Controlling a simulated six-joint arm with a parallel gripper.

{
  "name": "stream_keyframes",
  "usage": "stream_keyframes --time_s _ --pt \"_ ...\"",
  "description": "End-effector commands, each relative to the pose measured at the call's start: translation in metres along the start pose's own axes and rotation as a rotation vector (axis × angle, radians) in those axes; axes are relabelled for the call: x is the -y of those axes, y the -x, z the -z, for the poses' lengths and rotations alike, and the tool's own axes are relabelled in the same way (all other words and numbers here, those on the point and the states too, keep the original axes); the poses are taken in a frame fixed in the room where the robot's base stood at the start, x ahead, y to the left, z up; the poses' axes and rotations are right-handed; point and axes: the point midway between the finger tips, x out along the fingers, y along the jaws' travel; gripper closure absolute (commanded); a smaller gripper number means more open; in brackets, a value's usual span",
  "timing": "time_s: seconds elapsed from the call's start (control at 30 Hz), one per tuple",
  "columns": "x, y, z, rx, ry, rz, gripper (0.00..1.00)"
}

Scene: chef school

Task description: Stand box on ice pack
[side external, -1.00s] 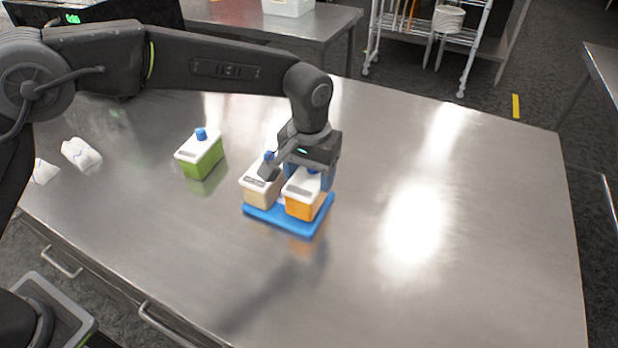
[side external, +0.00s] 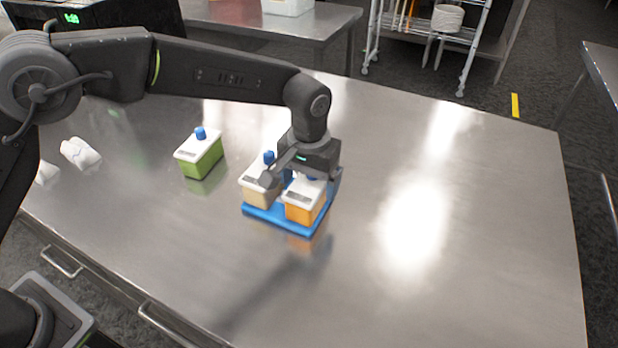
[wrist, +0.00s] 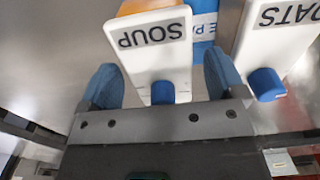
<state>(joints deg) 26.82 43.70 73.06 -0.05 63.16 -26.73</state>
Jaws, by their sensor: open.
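The blue ice pack (side external: 268,217) lies flat on the steel table, and part of its label shows in the wrist view (wrist: 204,28). An orange box with a white lid (side external: 304,207) stands upright on it, marked SOUP in the wrist view (wrist: 158,55). A beige box (side external: 259,191), marked OATS in the wrist view (wrist: 280,35), stands beside it on the pack. A green box with a blue cap (side external: 200,154) stands on the table to the left. My gripper (wrist: 164,88) is open, its blue fingers on either side of the SOUP box. Finger contact cannot be told.
White crumpled cloths (side external: 81,153) lie at the table's left edge. The table (side external: 450,260) is clear to the right and in front of the ice pack. A wire rack (side external: 430,35) and other tables stand behind, off the work surface.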

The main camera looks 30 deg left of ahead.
Motion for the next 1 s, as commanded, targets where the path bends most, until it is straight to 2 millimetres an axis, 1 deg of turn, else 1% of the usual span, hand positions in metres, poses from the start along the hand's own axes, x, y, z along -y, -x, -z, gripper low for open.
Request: stream_keyframes --time_s 0.17,0.27,0.5,0.7,0.83,1.0 --pt "0.0 0.006 0.0 -0.001 0.0 -0.001 0.11" --pt "-0.001 0.019 0.001 -0.004 0.0 -0.002 0.11" --pt "0.0 0.069 0.001 -0.005 0.001 -0.001 0.11" --pt "-0.001 0.105 0.001 -0.003 0.001 0.001 0.11" --pt "-0.001 0.118 0.001 -0.002 0.001 0.002 0.11" --pt "0.0 0.123 0.0 0.0 0.001 0.003 0.11"
